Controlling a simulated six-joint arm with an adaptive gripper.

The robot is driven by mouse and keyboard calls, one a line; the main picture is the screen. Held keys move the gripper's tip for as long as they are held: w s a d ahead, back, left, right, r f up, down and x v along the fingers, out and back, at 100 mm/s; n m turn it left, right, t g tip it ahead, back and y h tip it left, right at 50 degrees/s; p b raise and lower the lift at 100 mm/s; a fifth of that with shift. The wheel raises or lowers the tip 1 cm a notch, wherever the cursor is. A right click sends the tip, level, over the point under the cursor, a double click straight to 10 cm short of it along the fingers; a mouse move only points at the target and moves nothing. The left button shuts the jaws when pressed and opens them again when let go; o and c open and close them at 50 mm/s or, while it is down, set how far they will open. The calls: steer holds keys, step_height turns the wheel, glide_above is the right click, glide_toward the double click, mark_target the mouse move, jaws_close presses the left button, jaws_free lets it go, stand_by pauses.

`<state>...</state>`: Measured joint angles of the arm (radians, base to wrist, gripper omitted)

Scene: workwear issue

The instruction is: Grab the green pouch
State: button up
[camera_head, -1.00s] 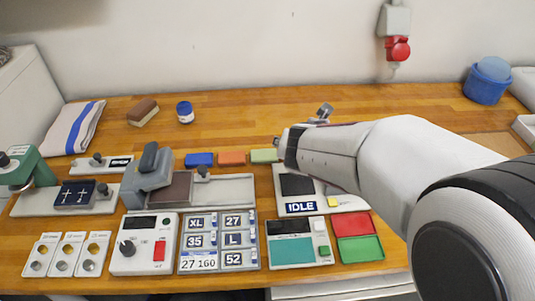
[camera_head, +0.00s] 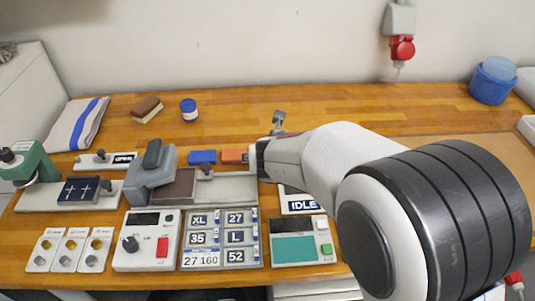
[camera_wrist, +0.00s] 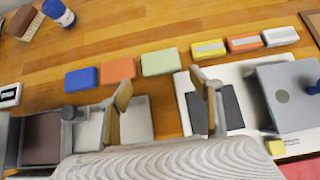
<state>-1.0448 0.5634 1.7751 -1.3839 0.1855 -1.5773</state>
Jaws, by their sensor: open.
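The green pouch (camera_wrist: 160,61) is a small pale green block lying flat on the wooden bench in the wrist view. In the head view my gripper and arm hide the green pouch, while the orange pouch (camera_head: 233,156) and blue pouch (camera_head: 202,157) show.
A white device with an IDLE display (camera_head: 300,206) is under my arm. A grey press (camera_head: 150,178) stands left of my gripper. Bare bench stretches behind the row.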

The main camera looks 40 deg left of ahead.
steer(key=shift+w+a+f, duration=0.35)
steer(key=shift+w+f, duration=0.05)
steer(key=shift+f, duration=0.1)
steer(key=shift+x, duration=2.6)
steer(key=shift+w+a+r, duration=0.1)
steer(key=shift+w+r, duration=0.05)
steer(key=shift+r, duration=0.05)
steer(key=c, duration=0.9)
